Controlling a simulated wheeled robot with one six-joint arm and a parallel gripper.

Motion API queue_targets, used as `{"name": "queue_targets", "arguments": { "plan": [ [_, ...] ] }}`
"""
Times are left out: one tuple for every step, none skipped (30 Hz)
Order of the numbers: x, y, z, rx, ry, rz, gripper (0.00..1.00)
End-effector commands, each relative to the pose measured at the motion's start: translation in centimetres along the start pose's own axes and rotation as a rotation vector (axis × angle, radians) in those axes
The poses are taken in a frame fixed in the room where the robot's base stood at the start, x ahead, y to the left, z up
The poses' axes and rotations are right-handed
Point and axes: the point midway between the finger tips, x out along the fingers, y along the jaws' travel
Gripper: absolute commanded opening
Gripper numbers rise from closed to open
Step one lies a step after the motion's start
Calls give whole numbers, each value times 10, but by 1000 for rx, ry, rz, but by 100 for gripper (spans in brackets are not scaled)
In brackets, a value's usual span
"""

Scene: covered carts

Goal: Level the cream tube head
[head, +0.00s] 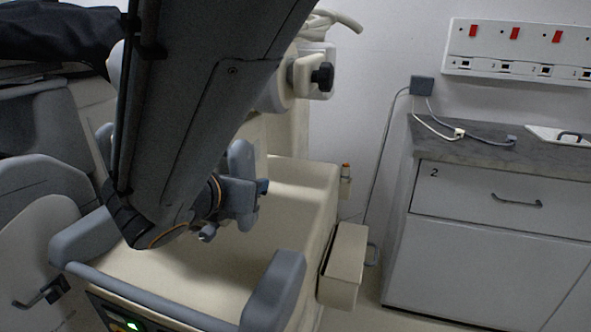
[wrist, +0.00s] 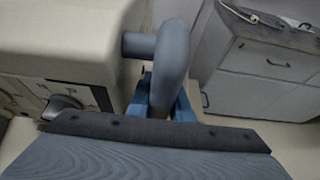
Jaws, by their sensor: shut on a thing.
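The cream tube head (wrist: 60,40) fills the upper left of the wrist view, with a dark knob (wrist: 65,105) and a small marked scale on its lower face. A grey rounded handle (wrist: 172,62) sticks out from its right side. My gripper (wrist: 162,103) has blue fingers on either side of the handle's lower part and is shut on it. In the head view my arm covers most of the tube head, and my gripper (head: 250,190) is partly hidden above the cream cart top. I cannot tell from these views whether the head is level.
The cream cart (head: 300,195) has a grey front rail (head: 160,300) and a side box (head: 344,265). A drawer cabinet (head: 490,240) stands to the right, with cables on its top. Open floor shows between the cart and the cabinet.

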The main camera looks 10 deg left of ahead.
Motion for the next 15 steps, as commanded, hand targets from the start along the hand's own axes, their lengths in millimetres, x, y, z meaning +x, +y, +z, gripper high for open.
{"name": "queue_targets", "arguments": {
  "plan": [
    [1,-1,-2,-2,4,-3,0],
    [1,-1,-2,-2,4,-3,21],
    [1,-1,-2,-2,4,-3,27],
    [1,-1,-2,-2,3,-3,27],
    [1,-1,-2,-2,3,-2,27],
    [1,-1,-2,-2,3,-2,27],
    [0,-1,-1,-2,3,-2,27],
    [0,-1,-1,-1,2,-2,27],
    [0,-1,-1,-1,2,-2,27],
    [0,-1,-1,-1,2,-1,27],
    [0,-1,-1,-1,2,-1,27],
    [-1,0,-1,-1,2,-1,27],
    [-2,0,-1,-1,2,0,27],
    [-5,0,0,-1,1,1,27],
    [-9,0,0,-1,1,2,27]
  ]
}}
